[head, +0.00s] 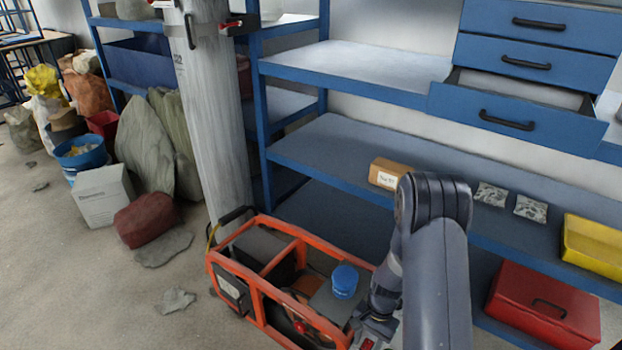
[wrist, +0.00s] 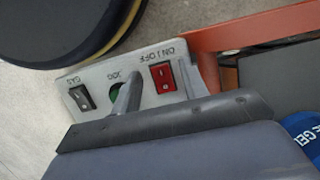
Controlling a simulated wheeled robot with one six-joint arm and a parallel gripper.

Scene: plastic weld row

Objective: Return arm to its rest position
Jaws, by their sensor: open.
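My arm comes up from the bottom right of the head view, bends at the elbow and reaches down to the near right end of an orange-framed machine (head: 262,275). My gripper (head: 376,328) is low at that end, partly cut off by the frame's bottom edge. In the wrist view a thin grey finger of it lies across a switch panel (wrist: 144,90), in front of a green JOG button (wrist: 116,92). I cannot tell whether it touches. The gripper is open, with nothing seen held. A red ON/OFF switch (wrist: 163,77) and a black GAS switch (wrist: 81,97) flank the button.
Blue shelving (head: 330,150) stands behind, with an open drawer (head: 520,115), a cardboard box (head: 388,173), a yellow bin (head: 594,243) and a red case (head: 545,305). A grey column (head: 212,110) rises left; the floor there holds scraps.

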